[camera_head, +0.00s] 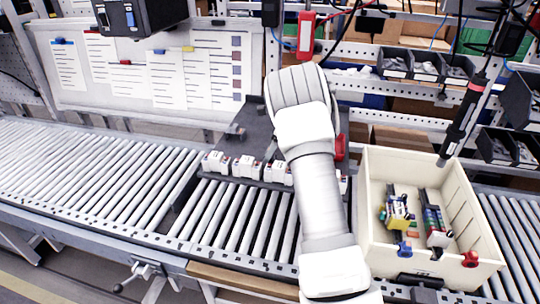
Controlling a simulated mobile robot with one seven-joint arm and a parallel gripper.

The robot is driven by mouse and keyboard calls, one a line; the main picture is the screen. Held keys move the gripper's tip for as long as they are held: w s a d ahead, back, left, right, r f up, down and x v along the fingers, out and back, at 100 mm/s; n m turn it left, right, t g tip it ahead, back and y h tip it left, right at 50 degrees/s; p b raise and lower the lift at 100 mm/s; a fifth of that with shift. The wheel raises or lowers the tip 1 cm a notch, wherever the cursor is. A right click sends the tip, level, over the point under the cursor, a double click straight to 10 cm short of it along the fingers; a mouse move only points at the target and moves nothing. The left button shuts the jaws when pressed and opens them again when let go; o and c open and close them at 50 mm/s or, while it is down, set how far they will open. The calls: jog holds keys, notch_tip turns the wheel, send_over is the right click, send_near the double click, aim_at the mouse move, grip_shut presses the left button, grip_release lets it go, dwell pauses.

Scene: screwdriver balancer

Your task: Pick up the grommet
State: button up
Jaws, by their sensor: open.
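I cannot make out a grommet in the head view. My arm (317,195) reaches up from the bottom, right of the middle, over the roller conveyor. Its grey ribbed far end (298,88) is above a dark grey plate (254,117) on the conveyor's far side. The fingers of my gripper are hidden behind the arm. Several small white blocks (243,166) with dark and red parts stand in a row at the plate's near edge. My arm covers the right part of this row.
A cream box (380,200) on the right holds small coloured parts (397,212). A dark hanging tool (463,122) is above its right side. The roller conveyor (85,180) is clear at left. A board with papers (160,75) and black bins (425,66) stand behind.

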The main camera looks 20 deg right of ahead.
grip_shut()
jog(key=shift+r, duration=0.15)
dwell(0.4)
